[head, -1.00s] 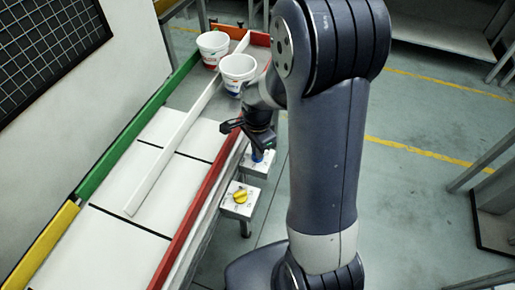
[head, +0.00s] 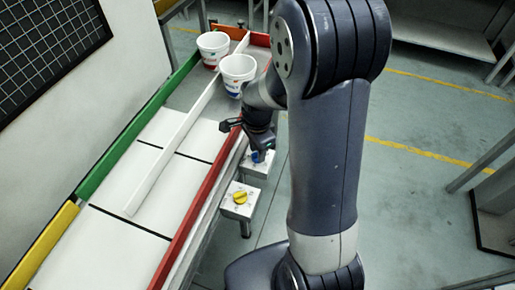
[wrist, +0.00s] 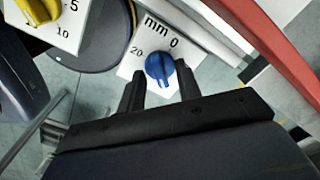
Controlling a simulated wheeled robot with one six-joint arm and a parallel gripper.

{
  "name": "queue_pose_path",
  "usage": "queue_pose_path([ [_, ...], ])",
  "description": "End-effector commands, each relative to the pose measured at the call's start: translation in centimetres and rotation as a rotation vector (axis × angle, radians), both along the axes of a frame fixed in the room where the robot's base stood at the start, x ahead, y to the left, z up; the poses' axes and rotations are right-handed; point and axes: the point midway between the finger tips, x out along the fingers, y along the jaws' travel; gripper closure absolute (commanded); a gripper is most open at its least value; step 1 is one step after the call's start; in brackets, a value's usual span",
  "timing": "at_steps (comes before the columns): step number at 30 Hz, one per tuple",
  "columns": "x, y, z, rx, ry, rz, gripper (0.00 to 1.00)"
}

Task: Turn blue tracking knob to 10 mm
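The blue tracking knob (wrist: 159,68) sits on a white dial plate (wrist: 132,66) marked "mm", "0" and "20" in the wrist view. The 10 mark is not visible there. My gripper (wrist: 161,82) is open, with one dark finger on each side of the knob's lower part. Gaps show between the fingers and the knob, and I cannot tell whether they touch it. In the head view my gripper (head: 256,150) is above the blue knob (head: 258,156), which it partly covers.
A yellow knob (head: 240,197) on a second white plate is nearer along the conveyor side. The red rail (head: 205,195) runs beside both plates. Two white tubs, a left one (head: 213,46) and a right one (head: 237,71), stand at the conveyor's far end.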

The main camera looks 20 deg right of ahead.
Motion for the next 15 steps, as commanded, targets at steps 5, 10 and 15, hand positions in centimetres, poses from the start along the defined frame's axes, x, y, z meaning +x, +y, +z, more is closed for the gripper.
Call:
queue_pose_path([
  [5, 0.0, 0.0, 0.0, 0.000, 0.001, 0.000, 0.67],
  [10, 0.1, 0.0, 1.1, 0.000, -0.004, 0.000, 0.67],
  [15, 0.1, 0.0, 4.3, 0.000, -0.006, 0.000, 0.67],
])
